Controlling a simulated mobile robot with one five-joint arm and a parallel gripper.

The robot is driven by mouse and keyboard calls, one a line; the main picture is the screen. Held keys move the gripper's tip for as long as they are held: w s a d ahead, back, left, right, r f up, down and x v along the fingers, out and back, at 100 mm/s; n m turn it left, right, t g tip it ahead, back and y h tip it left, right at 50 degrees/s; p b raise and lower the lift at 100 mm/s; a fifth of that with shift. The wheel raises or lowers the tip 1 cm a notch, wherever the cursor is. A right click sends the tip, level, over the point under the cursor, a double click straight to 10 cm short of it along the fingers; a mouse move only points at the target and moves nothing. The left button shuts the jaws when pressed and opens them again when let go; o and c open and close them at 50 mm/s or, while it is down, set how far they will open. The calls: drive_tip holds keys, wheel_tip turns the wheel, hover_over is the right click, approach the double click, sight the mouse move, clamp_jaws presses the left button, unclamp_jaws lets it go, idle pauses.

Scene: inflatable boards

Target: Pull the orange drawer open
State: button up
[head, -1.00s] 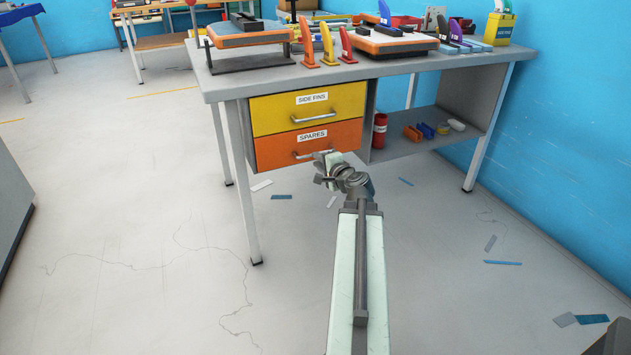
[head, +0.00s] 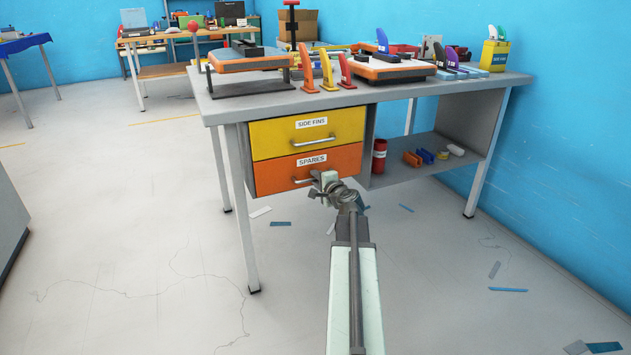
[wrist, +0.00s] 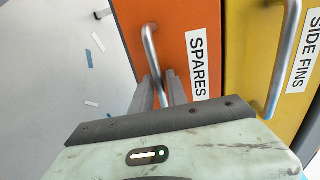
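The orange drawer (head: 330,166), labelled SPARES, is the lower one under the workbench, and its front looks flush with the yellow drawer above. Its metal handle (head: 304,181) runs across the front. My gripper (head: 322,186) is at the right end of this handle. In the wrist view the orange front (wrist: 186,35) fills the middle, and the handle (wrist: 148,45) runs down between the two fingers of my gripper (wrist: 159,78). The fingers stand apart on either side of the bar, with narrow gaps showing. Whether either one touches it is hard to see.
The yellow drawer (head: 285,138), labelled SIDE FINS, has its own handle just above. The workbench top (head: 235,107) carries fins and boards. Its front left leg (head: 247,230) stands left of the drawers. A shelf (head: 410,175) is at right. Floor in front is mostly clear.

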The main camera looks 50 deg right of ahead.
clamp_jaws()
idle(1.2)
drive_tip(key=shift+a, duration=0.2)
